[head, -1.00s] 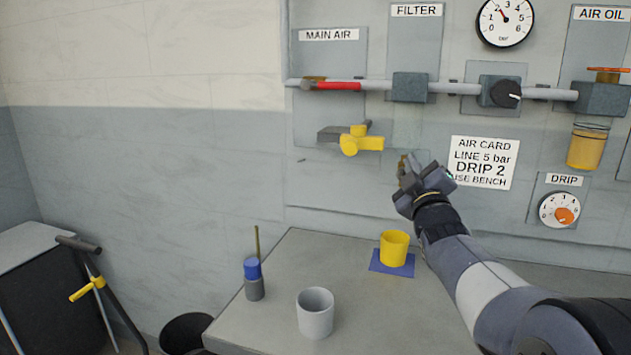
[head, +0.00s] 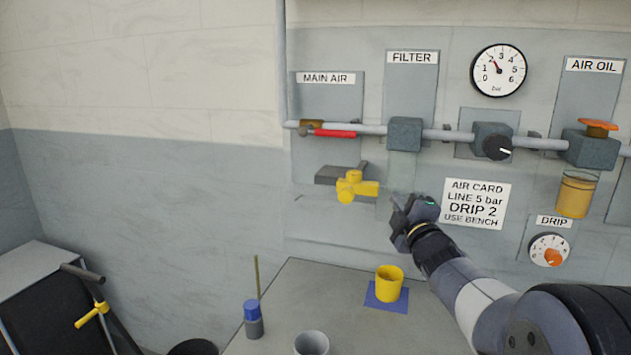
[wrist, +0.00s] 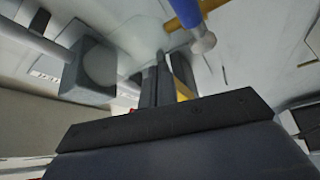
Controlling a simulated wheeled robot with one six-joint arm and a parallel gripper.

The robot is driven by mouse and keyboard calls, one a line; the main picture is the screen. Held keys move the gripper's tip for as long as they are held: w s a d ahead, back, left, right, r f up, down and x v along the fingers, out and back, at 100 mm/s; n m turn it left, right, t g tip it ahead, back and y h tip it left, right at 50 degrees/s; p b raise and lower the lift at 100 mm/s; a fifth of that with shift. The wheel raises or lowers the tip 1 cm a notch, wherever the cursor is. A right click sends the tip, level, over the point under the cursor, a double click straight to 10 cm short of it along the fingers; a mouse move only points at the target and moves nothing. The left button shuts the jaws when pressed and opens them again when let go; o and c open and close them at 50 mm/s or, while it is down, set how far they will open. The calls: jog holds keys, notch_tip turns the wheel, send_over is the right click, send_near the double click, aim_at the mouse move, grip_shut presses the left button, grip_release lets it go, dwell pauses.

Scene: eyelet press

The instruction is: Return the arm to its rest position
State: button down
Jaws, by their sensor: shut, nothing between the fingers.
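In the wrist view the fingers (wrist: 163,85) also show close together, pointing away from the camera. My arm reaches up from the lower right and covers part of the panel and bench.
The bench (head: 290,290) carries a yellow cup (head: 389,285) on a blue mat, a grey cup (head: 311,343) and a blue-and-grey bottle (head: 253,320). A pipe with a red lever (head: 335,133) crosses the panel. A dark cart (head: 60,310) stands at left.

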jog(key=shift+w+a+r+n+g+y+p, duration=0.15)
jog(key=shift+a+n+g+y+p, duration=0.15)
jog(key=shift+n+p, duration=0.65)
jog(key=shift+a+r+n+g+y+p, duration=0.15)
jog(key=shift+n+g+p, duration=0.3)
jog(key=shift+p, duration=0.85)
jog(key=shift+f, duration=0.1)
jog(key=shift+d+f+m+t+b, duration=0.2)
jog(key=shift+m+t+b, duration=0.1)
jog(key=shift+b, duration=0.55)
